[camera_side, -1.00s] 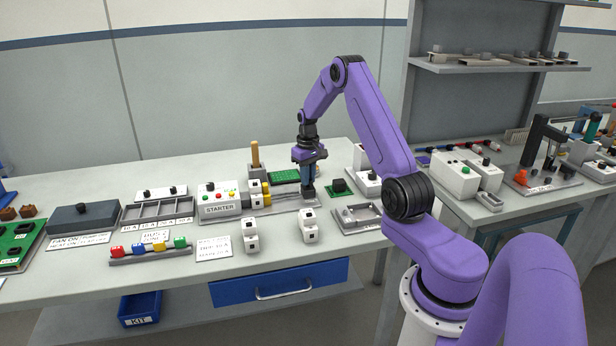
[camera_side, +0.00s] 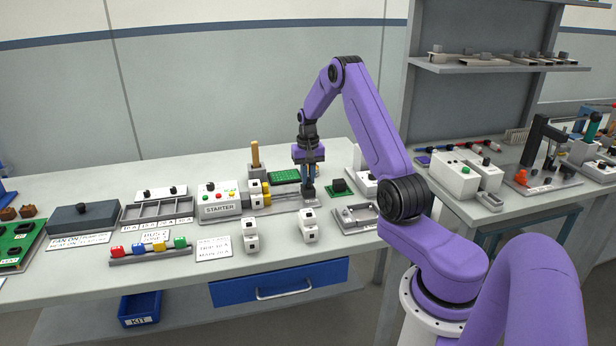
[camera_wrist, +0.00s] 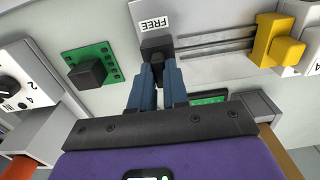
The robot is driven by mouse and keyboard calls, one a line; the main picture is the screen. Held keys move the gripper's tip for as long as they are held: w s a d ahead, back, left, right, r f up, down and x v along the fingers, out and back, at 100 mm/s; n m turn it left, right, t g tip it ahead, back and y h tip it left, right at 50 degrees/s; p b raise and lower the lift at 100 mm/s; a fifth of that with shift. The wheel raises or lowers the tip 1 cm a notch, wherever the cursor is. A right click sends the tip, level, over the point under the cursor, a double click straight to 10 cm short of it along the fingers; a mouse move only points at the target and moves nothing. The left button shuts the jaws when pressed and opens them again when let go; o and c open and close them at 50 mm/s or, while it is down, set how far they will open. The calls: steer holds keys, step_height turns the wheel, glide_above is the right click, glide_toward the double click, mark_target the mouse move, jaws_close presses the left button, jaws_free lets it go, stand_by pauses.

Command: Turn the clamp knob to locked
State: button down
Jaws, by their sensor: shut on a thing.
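The clamp knob (camera_wrist: 158,46) is a dark block at the end of the grey duct plate (camera_wrist: 200,22), beside a white label reading FREE (camera_wrist: 155,22). My gripper (camera_wrist: 158,75) comes down on it with blue fingers, shut on the knob; the fingers hide part of it. In the side view my gripper (camera_side: 308,184) points straight down over the right end of the duct plate (camera_side: 275,208), with the dark knob (camera_side: 308,194) at its tips. No LOCKED label is visible in the wrist view.
A yellow block (camera_wrist: 278,42) sits on the duct rods. A green board (camera_side: 341,188) with a black part is close on the right. White blocks (camera_side: 308,226) stand in front, the starter box (camera_side: 218,201) to the left and a wooden-handled tool (camera_side: 255,156) behind.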

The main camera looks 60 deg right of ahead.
mark_target(308, 179)
steer(key=c, duration=1.1)
jaws_free()
steer(key=shift+r, duration=0.1)
step_height(308, 179, up, 17)
steer(key=shift+r, duration=0.15)
